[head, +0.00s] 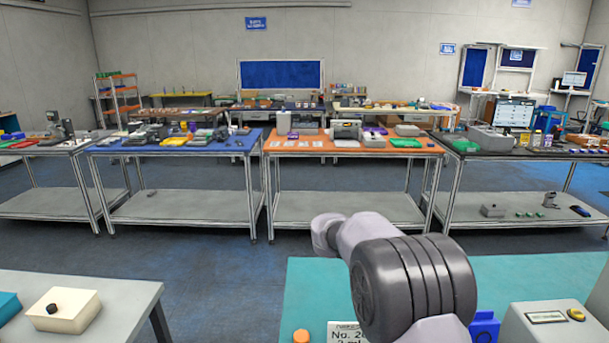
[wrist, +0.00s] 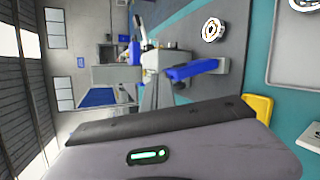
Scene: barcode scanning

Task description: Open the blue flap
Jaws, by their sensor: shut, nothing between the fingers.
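In the wrist view, which is turned on its side, a bright blue piece (wrist: 198,70) sticks out beside a pale grey block. It may be the blue flap, but I cannot tell whether it is open or closed. In the head view, a blue piece (head: 485,327) shows low at the right, partly hidden behind my arm. I cannot tell if they are the same thing. My arm crosses the lower middle of the head view. The fingers of my gripper do not show clearly in either view, and I see no contact with anything blue.
A teal-topped table (head: 310,290) is in front of me. A pale device (head: 540,336) with a small display stands at its right. A white label card (head: 345,333) is at its front. In the wrist view, a large grey body (wrist: 90,155) with a green light fills the bottom.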

